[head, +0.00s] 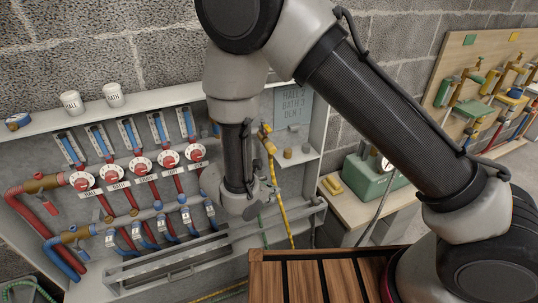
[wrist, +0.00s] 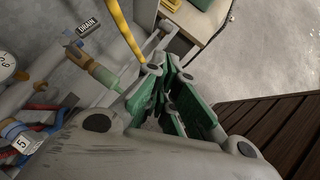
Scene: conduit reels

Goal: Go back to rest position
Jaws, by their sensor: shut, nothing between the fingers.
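My gripper (wrist: 172,98) is in the wrist view, its green-padded fingers drawn together with nothing between them. In the head view my arm reaches down in front of the manifold cabinet, and the wrist mostly hides the fingers. The manifold (head: 140,165) has a row of red and white dials, red pipes above and blue pipes below, to the left of my wrist. In the wrist view a pipe end with a DRAIN tag (wrist: 89,27) is at the upper left, apart from the fingers.
A yellow hose (head: 282,205) hangs close to the right of my wrist. Two white cups (head: 72,102) stand on the cabinet's top ledge. A green box with a gauge (head: 372,178) stands on a side bench. A board with fittings (head: 490,85) is at the far right. Grey floor is open at the wrist view's upper right.

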